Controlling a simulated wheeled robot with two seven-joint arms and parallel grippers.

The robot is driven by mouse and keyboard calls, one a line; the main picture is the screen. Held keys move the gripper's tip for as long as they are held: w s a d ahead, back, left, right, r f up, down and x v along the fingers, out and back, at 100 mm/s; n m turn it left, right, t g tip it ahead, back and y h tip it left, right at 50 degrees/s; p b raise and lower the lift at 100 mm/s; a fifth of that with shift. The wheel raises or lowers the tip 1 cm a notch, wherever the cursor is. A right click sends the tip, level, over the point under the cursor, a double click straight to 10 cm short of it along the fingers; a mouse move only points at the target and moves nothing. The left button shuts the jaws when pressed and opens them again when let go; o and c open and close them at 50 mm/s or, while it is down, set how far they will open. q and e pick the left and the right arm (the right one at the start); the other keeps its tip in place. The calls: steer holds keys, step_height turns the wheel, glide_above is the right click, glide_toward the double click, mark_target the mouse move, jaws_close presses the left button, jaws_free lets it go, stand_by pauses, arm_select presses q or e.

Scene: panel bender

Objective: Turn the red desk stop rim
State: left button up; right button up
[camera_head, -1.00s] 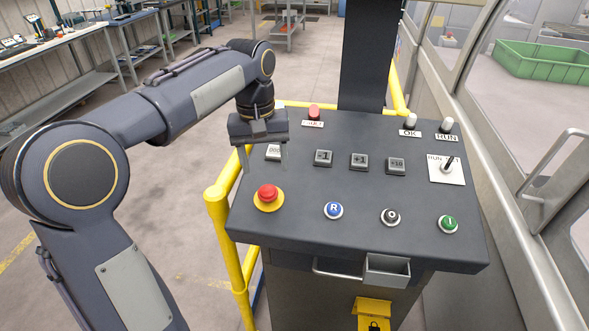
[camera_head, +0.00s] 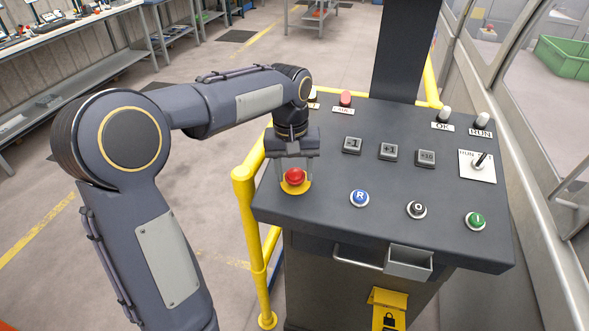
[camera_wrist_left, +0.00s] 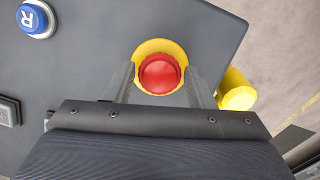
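The red desk stop (camera_head: 295,175) is a red mushroom button on a yellow round base at the near left corner of the dark desk panel. It also shows in the left wrist view (camera_wrist_left: 160,74), with its yellow base (camera_wrist_left: 150,48) around it. My left gripper (camera_head: 295,182) points down over it. Its two fingers (camera_wrist_left: 162,82) are open, one on each side of the red cap. Whether they touch the cap I cannot tell. My right gripper is not in view.
The desk panel (camera_head: 320,205) also carries a blue R button (camera_head: 359,198), a black O button (camera_head: 416,209), a green button (camera_head: 475,221) and several square keys. A yellow rail (camera_head: 250,220) runs along the desk's left side. A dark post (camera_head: 405,50) rises behind.

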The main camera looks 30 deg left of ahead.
arm_select(q)
steer(key=c, duration=0.6)
steer(key=shift+c, duration=0.2)
